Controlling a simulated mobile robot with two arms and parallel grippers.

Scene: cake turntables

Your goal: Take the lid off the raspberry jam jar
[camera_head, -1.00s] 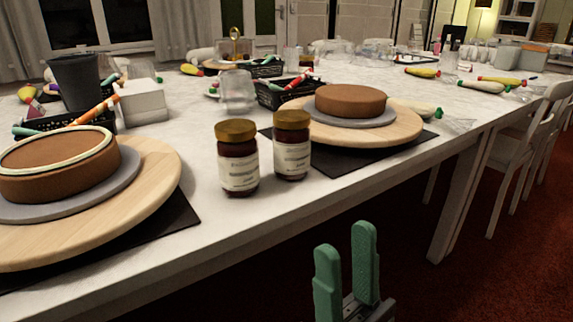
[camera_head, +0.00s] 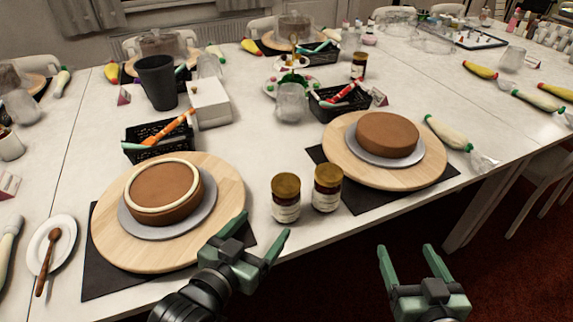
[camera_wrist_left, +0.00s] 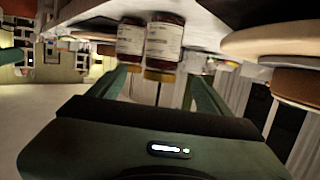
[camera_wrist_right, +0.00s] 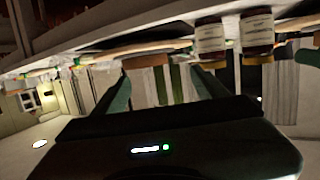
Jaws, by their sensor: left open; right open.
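Two dark red jam jars with gold lids stand close together at the table's front edge, the left jar (camera_head: 286,205) and the right jar (camera_head: 326,198). Both lids, the left lid (camera_head: 286,184) and the right lid (camera_head: 328,174), are on. The labels are too small to tell which is raspberry. My left gripper (camera_head: 261,229) is open and empty, just in front and left of the left jar. The left wrist view is upside down, with both jars (camera_wrist_left: 164,42) beyond the fingers. My right gripper (camera_head: 408,252) is open and empty, in front of the table edge, right of the jars.
A wooden turntable (camera_head: 225,185) with a ringed cake stands left of the jars. Another turntable (camera_head: 345,160) with a plain cake stands behind them to the right. Black mats lie under both. Black baskets (camera_head: 135,140), a white box (camera_head: 208,102) and a clear cup (camera_head: 290,103) are farther back.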

